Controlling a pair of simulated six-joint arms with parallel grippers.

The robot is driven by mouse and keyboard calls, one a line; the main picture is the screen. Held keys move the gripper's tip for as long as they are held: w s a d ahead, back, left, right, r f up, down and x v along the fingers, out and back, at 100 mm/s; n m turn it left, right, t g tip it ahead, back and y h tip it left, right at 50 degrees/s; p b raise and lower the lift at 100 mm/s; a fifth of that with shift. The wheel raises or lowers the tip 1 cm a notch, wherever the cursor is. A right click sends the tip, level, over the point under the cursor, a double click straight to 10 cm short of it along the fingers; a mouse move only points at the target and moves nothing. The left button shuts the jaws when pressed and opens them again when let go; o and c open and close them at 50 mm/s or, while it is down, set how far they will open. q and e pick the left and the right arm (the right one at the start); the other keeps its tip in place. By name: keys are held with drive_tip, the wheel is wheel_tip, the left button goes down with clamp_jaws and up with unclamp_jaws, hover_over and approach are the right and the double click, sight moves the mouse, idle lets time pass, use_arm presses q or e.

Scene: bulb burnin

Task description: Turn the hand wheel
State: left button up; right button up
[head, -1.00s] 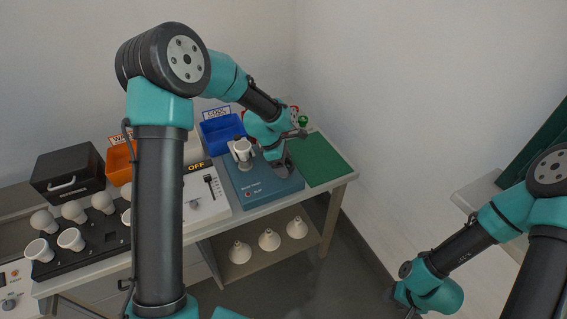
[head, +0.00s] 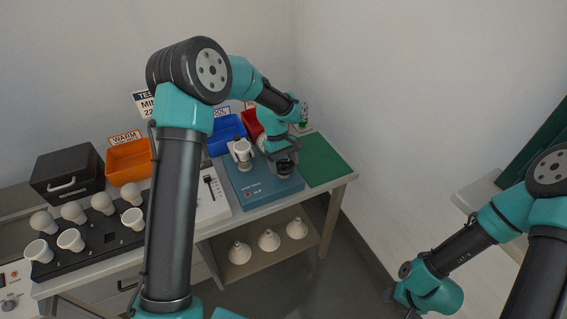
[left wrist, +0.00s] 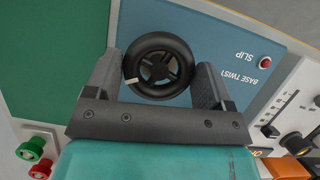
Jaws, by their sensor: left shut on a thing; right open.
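The black hand wheel (left wrist: 158,41) sits on the blue base twist station, between the two fingers of my left gripper (left wrist: 155,68) in the left wrist view. A small white mark shows on its rim at the lower left. My left gripper is shut on the wheel's rim, one finger on each side. In the head view the wheel (head: 286,171) shows beneath my left gripper (head: 283,162). The blue station (head: 252,194) also holds a white bulb (head: 241,150) in a clamp at its left. My right gripper (head: 401,299) hangs at the lower right, open, well away from the bench.
A green mat (head: 328,163) lies right of the station. Blue (head: 226,133), red (head: 250,122) and orange (head: 130,163) bins stand behind. A black rack (head: 100,245) with several bulbs is at left. Red (left wrist: 40,169) and green (left wrist: 29,148) buttons show in the left wrist view.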

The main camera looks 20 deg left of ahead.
use_arm(q)
drive_tip(key=m+y, duration=0.1)
drive_tip(key=m, duration=0.2)
drive_tip(key=m+g+y, duration=0.1)
drive_tip(key=m, duration=0.3)
drive_tip(key=shift+d+y, duration=0.1)
drive_tip(key=shift+y, duration=0.2)
drive_tip(key=m+y, duration=0.1)
drive_tip(key=m, duration=0.3)
drive_tip(key=shift+w, duration=0.1)
drive_tip(key=m+y, duration=0.1)
drive_tip(key=m, duration=0.2)
drive_tip(key=shift+d+m+y, duration=0.1)
drive_tip(key=shift+m+y, duration=0.3)
drive_tip(key=m+y, duration=0.1)
drive_tip(key=m, duration=0.1)
drive_tip(key=m+t, duration=0.1)
drive_tip(key=m, duration=0.2)
drive_tip(key=shift+y, duration=0.4)
drive_tip(key=m+t, duration=0.1)
drive_tip(key=m, duration=0.2)
drive_tip(key=m+t, duration=0.1)
drive_tip(key=m, duration=0.1)
drive_tip(key=shift+d+m+y, duration=0.1)
drive_tip(key=shift+m+y, duration=0.3)
drive_tip(key=o, duration=0.9)
drive_tip(key=shift+r, duration=0.1)
